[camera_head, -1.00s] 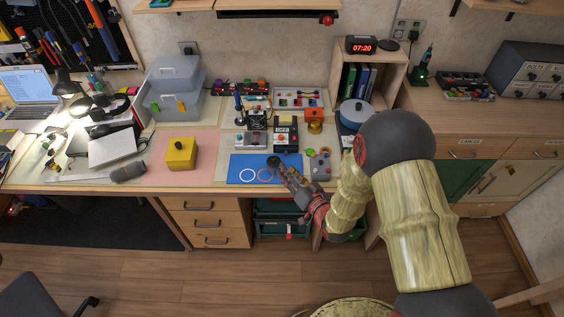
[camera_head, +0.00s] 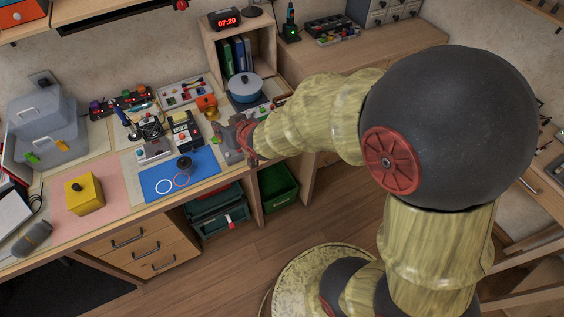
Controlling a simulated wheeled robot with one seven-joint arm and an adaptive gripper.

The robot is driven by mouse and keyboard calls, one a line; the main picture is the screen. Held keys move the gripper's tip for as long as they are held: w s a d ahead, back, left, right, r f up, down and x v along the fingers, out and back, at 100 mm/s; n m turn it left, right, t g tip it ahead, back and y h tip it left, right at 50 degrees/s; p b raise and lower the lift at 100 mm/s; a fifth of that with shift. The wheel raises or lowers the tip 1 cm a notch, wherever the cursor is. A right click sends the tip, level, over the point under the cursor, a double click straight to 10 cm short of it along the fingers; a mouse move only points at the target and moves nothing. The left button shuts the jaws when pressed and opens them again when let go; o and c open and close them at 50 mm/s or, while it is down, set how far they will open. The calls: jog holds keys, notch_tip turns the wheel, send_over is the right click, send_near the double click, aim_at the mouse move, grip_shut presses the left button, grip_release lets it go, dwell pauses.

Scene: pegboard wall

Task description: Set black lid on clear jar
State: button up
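A blue mat (camera_head: 203,186) lies near the front edge of the bench, printed with a white ring and a red ring. A small dark round piece (camera_head: 184,164) with a darker top stands on the mat, just behind the red ring. It looks like the black lid, perhaps with the clear jar under it; at this size I cannot tell the two apart. My gripper (camera_head: 226,139) is to the right of the mat, apart from the dark piece, over a grey box. Its fingers blend with the box, so their opening cannot be made out.
A yellow box (camera_head: 84,194) with a dark knob stands left on a pink mat. Several small devices stand behind the blue mat. A blue pot (camera_head: 244,88) is at the back right. Drawers (camera_head: 130,240) and a green bin (camera_head: 278,187) are below the bench.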

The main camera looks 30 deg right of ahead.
jog(key=s+d+r+g+h, duration=0.2)
jog(key=s+d+r, duration=0.2)
jog(key=s+r, duration=0.55)
jog(key=s+r+g, duration=0.1)
jog(key=s, duration=0.8)
jog(key=s+r+g, duration=0.2)
jog(key=s, duration=0.7)
jog(key=shift+s+a+r+g+y, duration=0.25)
jog(key=shift+r+g+y, duration=0.05)
